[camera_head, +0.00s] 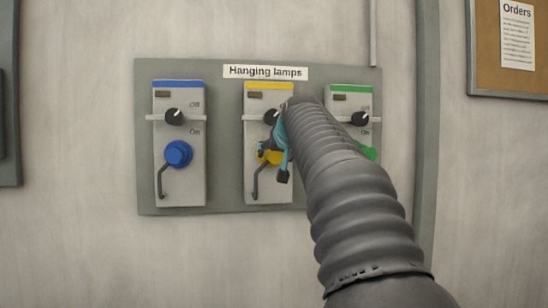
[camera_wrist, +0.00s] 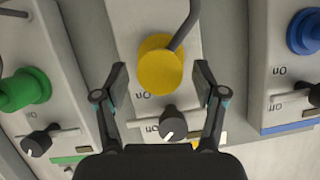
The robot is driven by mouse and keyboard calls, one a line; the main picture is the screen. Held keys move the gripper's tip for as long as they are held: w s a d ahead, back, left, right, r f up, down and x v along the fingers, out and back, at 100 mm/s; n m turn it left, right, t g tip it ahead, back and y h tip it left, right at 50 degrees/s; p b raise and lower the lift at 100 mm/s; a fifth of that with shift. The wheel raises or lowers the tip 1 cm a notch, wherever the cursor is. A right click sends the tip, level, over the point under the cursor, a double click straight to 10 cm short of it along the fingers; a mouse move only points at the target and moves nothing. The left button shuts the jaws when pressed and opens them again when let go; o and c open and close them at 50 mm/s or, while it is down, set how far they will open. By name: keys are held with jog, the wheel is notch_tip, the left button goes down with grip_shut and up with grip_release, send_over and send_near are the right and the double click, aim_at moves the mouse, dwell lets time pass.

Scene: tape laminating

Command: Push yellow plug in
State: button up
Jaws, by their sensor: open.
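The yellow plug (camera_wrist: 160,68) is on the middle unit of a wall panel, with a dark cable leaving it. In the head view the yellow plug (camera_head: 270,157) is partly hidden by my gripper (camera_head: 272,162). In the wrist view my gripper (camera_wrist: 160,72) is open, with one finger on each side of the plug's near part. I cannot tell whether the fingers touch the plug, or how deep the plug sits. The black knob (camera_wrist: 172,122) of the same unit lies between the fingers, close to the palm.
A blue plug (camera_head: 178,154) with its knob (camera_head: 174,117) is on the left unit. A green plug (camera_wrist: 24,90) is on the right unit, mostly hidden by my arm in the head view. The units are on a grey board (camera_head: 224,150) labelled "Hanging lamps".

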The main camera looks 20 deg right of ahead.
jog(key=shift+x, duration=1.1)
grip_shut()
jog(key=w+p, duration=0.2)
jog(key=w+d+p, duration=0.1)
jog(key=shift+w+r, duration=0.25)
jog(key=shift+w, duration=0.15)
jog(key=shift+w+d+f+p, duration=0.2)
jog(key=shift+w+p, duration=0.1)
jog(key=shift+w, duration=0.1)
grip_release()
jog(key=shift+w, duration=0.1)
